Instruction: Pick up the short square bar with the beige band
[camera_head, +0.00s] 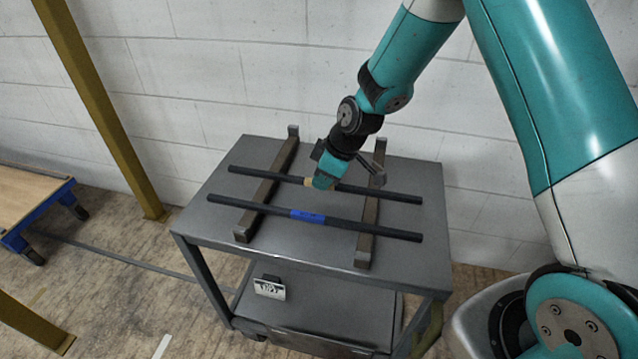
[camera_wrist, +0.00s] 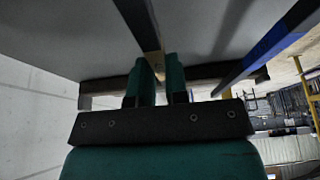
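The dark bar with the beige band (camera_head: 390,194) lies across two rails on a grey cart, behind a second dark bar with a blue band (camera_head: 307,215). My gripper (camera_head: 322,182) is down at the beige band, near the bar's middle, hiding part of it. In the wrist view the beige-banded bar (camera_wrist: 137,22) runs between my two teal fingers (camera_wrist: 158,76), which sit close on either side at the band and appear shut on it. The blue-banded bar (camera_wrist: 262,53) passes to the right, clear of the fingers.
The two upright-ended rails (camera_head: 268,192) stand on the cart top (camera_head: 205,220). A white wall (camera_head: 270,60) is close behind the cart. A yellow post (camera_head: 105,115) and a blue-edged wooden trolley (camera_head: 35,205) are at the left.

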